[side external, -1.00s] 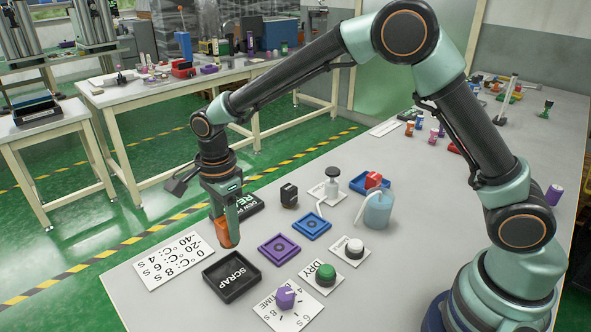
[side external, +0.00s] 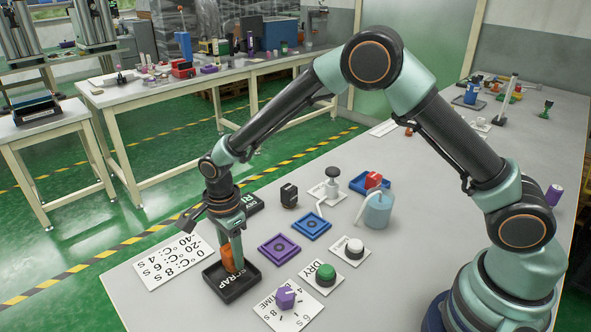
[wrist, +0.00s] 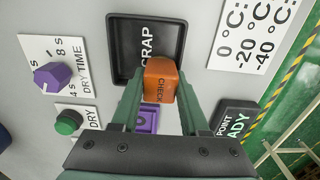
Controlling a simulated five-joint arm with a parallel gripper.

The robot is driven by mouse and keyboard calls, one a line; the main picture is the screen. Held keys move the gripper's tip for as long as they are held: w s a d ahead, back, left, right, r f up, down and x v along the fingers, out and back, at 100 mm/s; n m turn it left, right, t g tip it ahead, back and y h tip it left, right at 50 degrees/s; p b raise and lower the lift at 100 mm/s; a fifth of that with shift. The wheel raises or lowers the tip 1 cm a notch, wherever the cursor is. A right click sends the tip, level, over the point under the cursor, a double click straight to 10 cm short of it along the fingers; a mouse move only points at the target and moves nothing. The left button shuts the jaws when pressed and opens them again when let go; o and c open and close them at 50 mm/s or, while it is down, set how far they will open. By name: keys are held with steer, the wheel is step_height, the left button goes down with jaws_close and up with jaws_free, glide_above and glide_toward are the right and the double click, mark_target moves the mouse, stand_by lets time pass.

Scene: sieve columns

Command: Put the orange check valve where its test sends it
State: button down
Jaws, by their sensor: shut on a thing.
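The orange check valve (side external: 228,258) is held between the fingers of my gripper (side external: 233,256). It also shows in the wrist view (wrist: 161,80), with "CHECK" on its side. My gripper is shut on it (wrist: 152,100) and points down. The valve is over the black SCRAP tray (side external: 245,289), near its back side in the side view. In the wrist view it overlaps the near edge of the SCRAP tray (wrist: 112,50). I cannot tell whether it touches the tray floor.
A purple square tray (side external: 279,249) and a blue one (side external: 309,226) lie to the right. The green DRY button (side external: 326,272), purple time dial (side external: 285,298) and temperature card (side external: 165,262) surround the area.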

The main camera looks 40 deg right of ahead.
steer(key=shift+c, duration=2.1)
jaws_free()
steer(key=s+d+r+n+t, duration=0.1)
steer(key=d+r+n, duration=0.1)
steer(key=r, duration=0.7)
steer(key=s+d+r+n, duration=0.1)
steer(key=d+r, duration=0.1)
steer(key=r, duration=0.6)
steer(key=s+d+r+n+t, duration=0.2)
steer(key=s+d+n, duration=0.4)
steer(key=d+n, duration=0.1)
steer(key=s+d+r+n+t, duration=0.2)
steer(key=s+d+r+n, duration=0.1)
steer(key=s+d+n, duration=0.4)
steer(key=shift+s+d+r+n+t, duration=0.25)
steer(key=shift+r+n+t, duration=0.1)
steer(key=shift+n, duration=0.15)
